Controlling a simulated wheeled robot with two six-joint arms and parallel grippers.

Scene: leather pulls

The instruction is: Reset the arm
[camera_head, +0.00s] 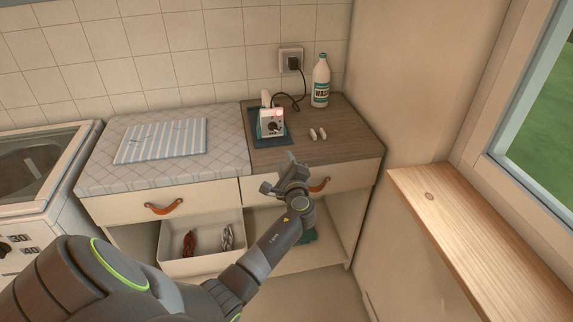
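My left arm comes in from the lower left. Its gripper (278,172) is in front of the cabinet's right side, near the counter's front edge. The fingers are spread apart and I see nothing between them. A brown leather pull (319,185) on the right drawer front shows just to the right of the gripper, partly hidden by my arm. Another leather pull (163,207) is on the left drawer front, apart from the gripper. Both drawers look closed. My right gripper is not in view.
On the counter are a striped cloth (160,141), a white device with a dial (271,122), small pale pieces (318,134) and a bottle (320,82). A white bin (202,263) stands below the left drawer.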

